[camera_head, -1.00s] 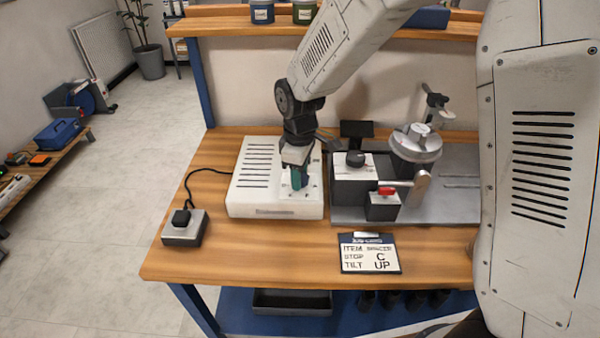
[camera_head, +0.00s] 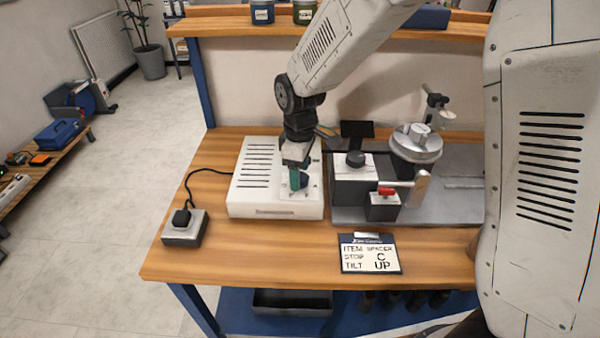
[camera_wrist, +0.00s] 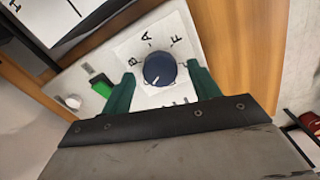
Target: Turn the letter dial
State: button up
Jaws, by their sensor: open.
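The letter dial is a dark blue round knob (camera_wrist: 160,69) with a white pointer line, on a white plate with black letters around it. The letters B, A and F are readable in the wrist view; the others are partly hidden. The pointer is on the knob's lower left side. In the head view the dial (camera_head: 303,181) shows beside my gripper (camera_head: 297,180) on the white box (camera_head: 262,211). My gripper's green fingers (camera_wrist: 162,92) stand open, one on each side of the knob in the wrist view. I cannot tell whether they touch it.
A green rocker switch (camera_wrist: 101,85) and a white button (camera_wrist: 73,101) sit near the dial. A card (camera_head: 370,254) reads ITEM SPACER, STOP C, TILT UP.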

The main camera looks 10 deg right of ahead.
notch_tip(320, 180, up, 7)
jog(key=shift+f, duration=0.1)
dwell(0.4)
notch_tip(320, 180, up, 7)
send_over(301, 178)
jog(key=shift+w+a, duration=0.1)
jog(key=shift+w, duration=0.25)
dwell(0.4)
jog(key=s+d+r+m, duration=0.1)
jog(key=s+d+m, duration=0.3)
jog(key=s, duration=0.5)
jog(key=s+d+r+m+t, duration=0.1)
jog(key=s+d+r+m, duration=0.1)
jog(key=s+d+m, duration=0.2)
jog(key=s+d+r+m, duration=0.1)
jog(key=s+d+m, duration=0.3)
jog(key=s+d, duration=0.5)
jog(key=s, duration=0.6)
jog(key=shift+r+m, duration=0.15)
jog(key=shift+m, duration=0.25)
